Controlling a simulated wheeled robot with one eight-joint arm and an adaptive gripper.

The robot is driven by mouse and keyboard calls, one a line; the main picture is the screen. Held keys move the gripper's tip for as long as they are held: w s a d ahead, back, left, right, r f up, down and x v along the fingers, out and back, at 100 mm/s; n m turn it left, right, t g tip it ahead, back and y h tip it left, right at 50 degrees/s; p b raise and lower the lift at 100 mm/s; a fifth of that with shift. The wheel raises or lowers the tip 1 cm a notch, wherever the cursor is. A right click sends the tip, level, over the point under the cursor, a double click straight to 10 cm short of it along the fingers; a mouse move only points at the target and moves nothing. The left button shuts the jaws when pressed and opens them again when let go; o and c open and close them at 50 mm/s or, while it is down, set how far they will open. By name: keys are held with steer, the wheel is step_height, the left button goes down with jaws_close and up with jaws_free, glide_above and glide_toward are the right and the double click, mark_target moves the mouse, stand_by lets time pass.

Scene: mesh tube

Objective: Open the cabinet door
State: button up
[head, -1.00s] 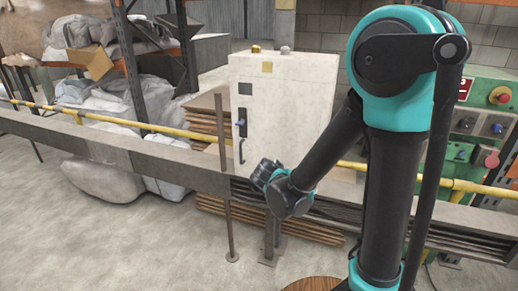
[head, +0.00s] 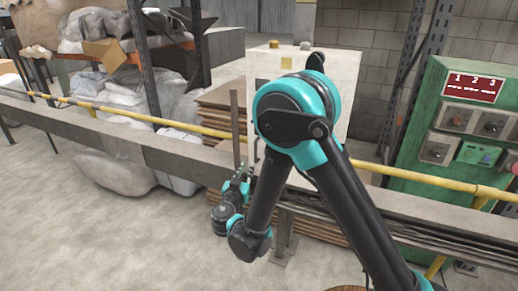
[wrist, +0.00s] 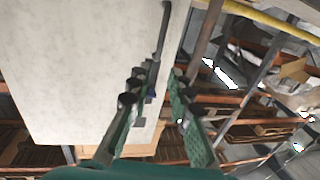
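The white cabinet (head: 262,62) stands behind the rail in the head view, and my arm covers most of its front. In the wrist view its pale door face (wrist: 70,65) fills the upper left. In the head view my gripper (head: 242,173) is small, in front of the cabinet's lower left side.
A grey rail (head: 150,150) and a yellow pipe (head: 180,126) run across in front of the cabinet. A thin brown post (head: 235,125) stands close to my gripper. A green control panel (head: 455,140) is at the right. The floor at the left front is clear.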

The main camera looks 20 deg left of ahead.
steer(key=w, duration=0.5)
steer(key=w+a, duration=0.1)
steer(key=w, duration=0.4)
steer(key=w+a, duration=0.1)
steer(key=w, duration=0.4)
steer(key=shift+w, duration=0.35)
steer(key=shift+d, duration=0.1)
jaws_close()
